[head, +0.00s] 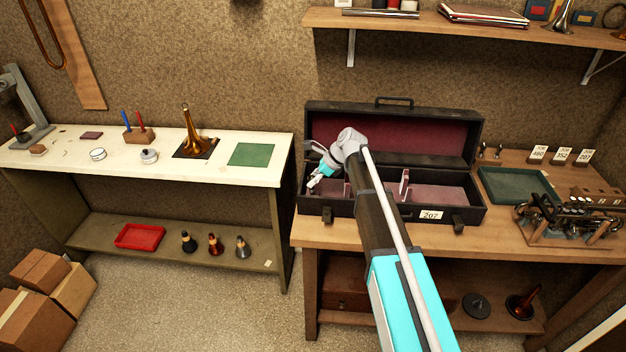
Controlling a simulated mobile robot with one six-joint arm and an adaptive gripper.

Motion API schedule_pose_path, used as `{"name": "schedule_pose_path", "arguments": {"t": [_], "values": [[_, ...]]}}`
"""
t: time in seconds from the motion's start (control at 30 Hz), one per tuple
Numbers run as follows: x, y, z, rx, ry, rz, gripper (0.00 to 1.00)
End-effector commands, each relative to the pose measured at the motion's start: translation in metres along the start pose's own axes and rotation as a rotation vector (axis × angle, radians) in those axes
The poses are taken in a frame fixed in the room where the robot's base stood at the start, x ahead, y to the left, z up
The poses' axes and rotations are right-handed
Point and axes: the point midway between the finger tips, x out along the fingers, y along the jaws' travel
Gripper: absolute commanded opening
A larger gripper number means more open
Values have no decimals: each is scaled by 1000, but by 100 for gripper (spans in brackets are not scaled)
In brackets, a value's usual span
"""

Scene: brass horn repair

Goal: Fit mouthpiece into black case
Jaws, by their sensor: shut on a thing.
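The black case (388,211) stands open on the wooden bench, its lid tilted back to show a dark red lining. Its base has a dusty pink lining with upright dividers, and a 207 tag is on its front. My gripper (312,184) is inside the left end of the case, pointing down and left over the left compartment. It is shut on the mouthpiece, which is too small and too covered by the fingers to make out clearly. I cannot tell whether the mouthpiece touches the case floor.
Two small metal pieces (490,152) stand right of the case. A green tray (515,199), number cards (561,155) and a valve assembly (570,218) fill the right bench. The raised lid (390,132) stands behind my arm. A white-topped bench (235,175) is at left.

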Motion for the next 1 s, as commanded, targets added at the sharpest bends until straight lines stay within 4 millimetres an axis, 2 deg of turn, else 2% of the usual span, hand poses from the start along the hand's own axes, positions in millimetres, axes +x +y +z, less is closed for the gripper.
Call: {"name": "schedule_pose_path", "arguments": {"t": [1.0], "values": [[15, 0, -11, 0, 0, 0, 0]]}}
